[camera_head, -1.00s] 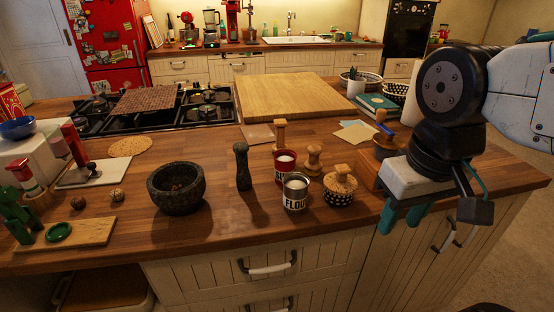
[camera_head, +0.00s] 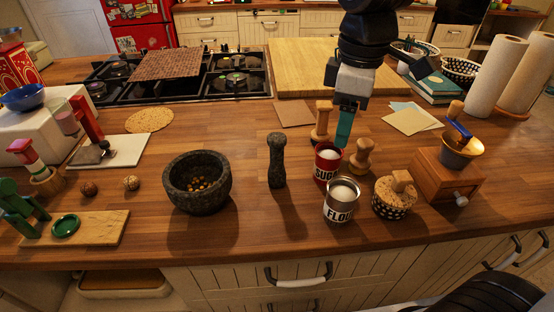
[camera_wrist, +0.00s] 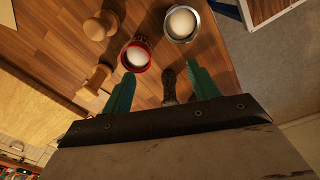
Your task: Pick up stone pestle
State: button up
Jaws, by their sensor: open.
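The stone pestle (camera_head: 277,161) is dark grey and stands upright on the wooden counter, between the stone mortar (camera_head: 197,183) and the red sugar tin (camera_head: 327,163). In the wrist view the pestle (camera_wrist: 169,86) shows between the two green fingers, partly hidden by the gripper body. My gripper (camera_head: 344,127) has green fingers pointing down. In the head view it is above and behind the sugar tin, to the right of the pestle. In the wrist view my gripper (camera_wrist: 162,88) is open with nothing gripped. The mortar holds small yellowish bits.
A flour tin (camera_head: 341,200) stands in front of the sugar tin. Wooden stampers (camera_head: 361,157) and a patterned round pot (camera_head: 394,196) stand to the right, beside a wooden grinder (camera_head: 448,174). The counter between mortar and pestle is clear.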

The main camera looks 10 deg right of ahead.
aim_at(276, 137)
jog(key=w+a+f+n, duration=0.1)
jog(key=w+a+n, duration=0.1)
jog(key=a, duration=0.1)
jog(key=w+a+n, duration=0.2)
jog(key=a+n, duration=0.1)
jog(key=a, duration=0.1)
jog(key=w+a+f+n, duration=0.1)
jog(key=w+a+n, duration=0.1)
jog(key=a+n, duration=0.1)
jog(key=shift+w+a+f+g, duration=0.3)
jog(key=shift+a+f, duration=0.05)
jog(key=shift+a, duration=0.1)
jog(key=f, duration=0.7)
jog(key=shift+s+a+f, duration=0.1)
jog(key=shift+s+f, duration=0.2)
jog(key=shift+s, duration=0.05)
jog(key=c, duration=1.3)
